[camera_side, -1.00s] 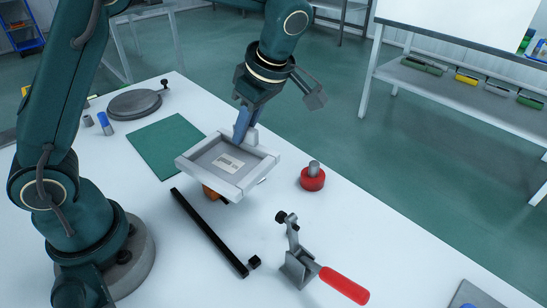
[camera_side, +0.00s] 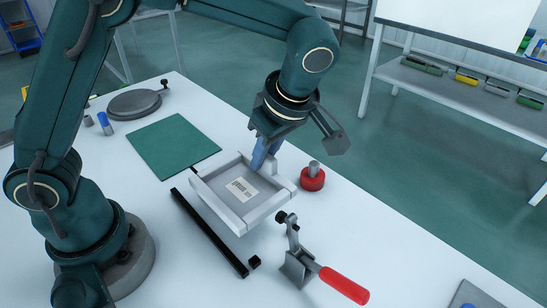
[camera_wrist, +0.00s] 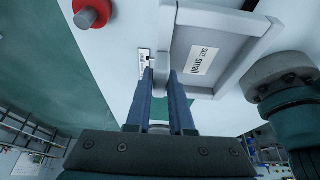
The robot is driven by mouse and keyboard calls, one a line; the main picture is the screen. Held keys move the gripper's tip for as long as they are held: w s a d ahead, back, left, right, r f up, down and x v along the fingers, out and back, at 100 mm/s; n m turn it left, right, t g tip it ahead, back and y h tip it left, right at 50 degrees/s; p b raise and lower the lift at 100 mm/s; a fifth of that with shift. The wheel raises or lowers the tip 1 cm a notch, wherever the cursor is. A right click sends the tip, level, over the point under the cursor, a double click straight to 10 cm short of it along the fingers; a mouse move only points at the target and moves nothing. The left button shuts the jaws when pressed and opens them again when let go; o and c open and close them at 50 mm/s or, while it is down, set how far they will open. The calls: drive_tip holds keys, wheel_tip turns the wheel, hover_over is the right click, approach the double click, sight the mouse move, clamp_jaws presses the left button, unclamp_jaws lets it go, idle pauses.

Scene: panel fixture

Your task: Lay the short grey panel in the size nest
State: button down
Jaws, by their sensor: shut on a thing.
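A toggle clamp with a red handle (camera_side: 343,285) stands close to the panel's near right. A red round piece with a grey knob (camera_side: 312,179) is just right of the panel. A green mat (camera_side: 172,147) lies behind left.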

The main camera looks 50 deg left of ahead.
drive_tip(key=shift+f, duration=3.8)
drive_tip(key=c, duration=0.7)
unclamp_jaws()
